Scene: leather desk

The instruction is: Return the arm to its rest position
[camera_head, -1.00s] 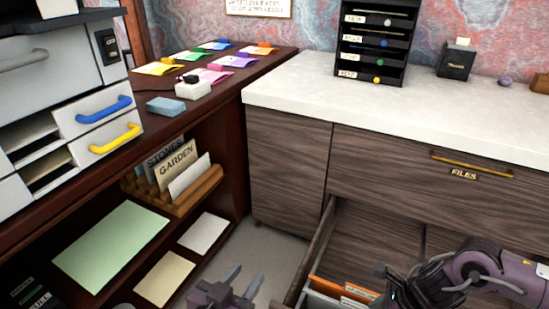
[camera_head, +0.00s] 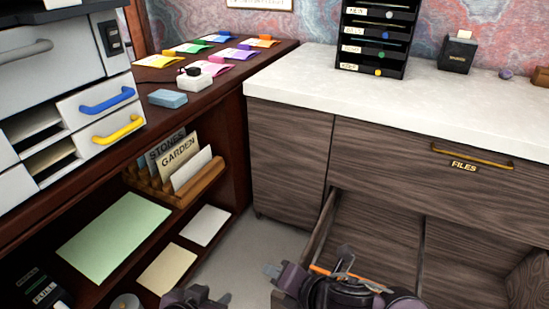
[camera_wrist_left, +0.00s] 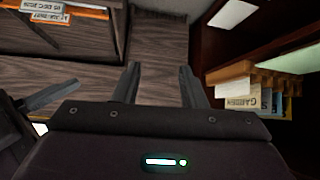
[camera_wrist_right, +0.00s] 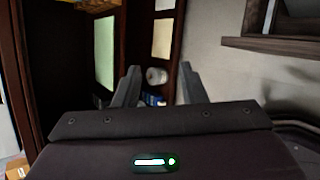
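My left gripper (camera_head: 208,298) is at the bottom edge of the head view, partly cut off. In the left wrist view (camera_wrist_left: 160,82) its two fingers stand apart with nothing between them. My right gripper (camera_head: 275,272) is low in front of the open drawer (camera_head: 378,230), pointing left, and its arm hides part of the drawer. In the right wrist view (camera_wrist_right: 157,85) its fingers are apart and empty. Part of my right gripper also shows at the left of the left wrist view.
The wooden card rack (camera_head: 205,185) with GARDEN and STONES cards stands on the left shelf. Green paper (camera_head: 115,238) and pale sheets lie below. The white counter (camera_head: 400,105) is mostly clear at its front. Grey floor shows between cabinets.

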